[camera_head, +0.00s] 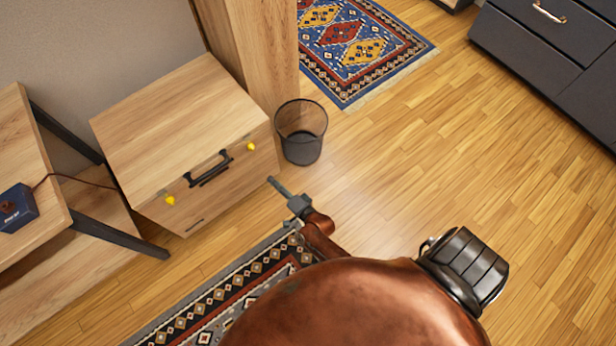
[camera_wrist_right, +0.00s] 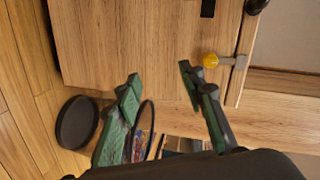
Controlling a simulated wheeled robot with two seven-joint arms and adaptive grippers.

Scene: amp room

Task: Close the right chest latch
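The wooden chest (camera_head: 165,125) has a black handle (camera_head: 208,168) on its front, with a yellow-ended latch on either side of it. The right chest latch (camera_head: 251,146) is near the chest's right front corner. In the right wrist view this latch (camera_wrist_right: 211,60) has a yellow knob and a short grey metal part reaching to the lid seam. The left latch (camera_head: 170,200) is at the other side. My right gripper (camera_head: 276,184) is in front of the chest's right side, apart from the latch. Its fingers (camera_wrist_right: 158,72) are spread and empty, with the latch beyond the right finger. My left gripper is not seen.
A dark waste bin (camera_head: 301,133) stands beside the chest's right front corner, close to my right gripper. A wooden desk (camera_head: 25,145) with a blue box (camera_head: 17,208) is at the left. A patterned rug (camera_head: 215,305) lies in front. Floor at the right is clear.

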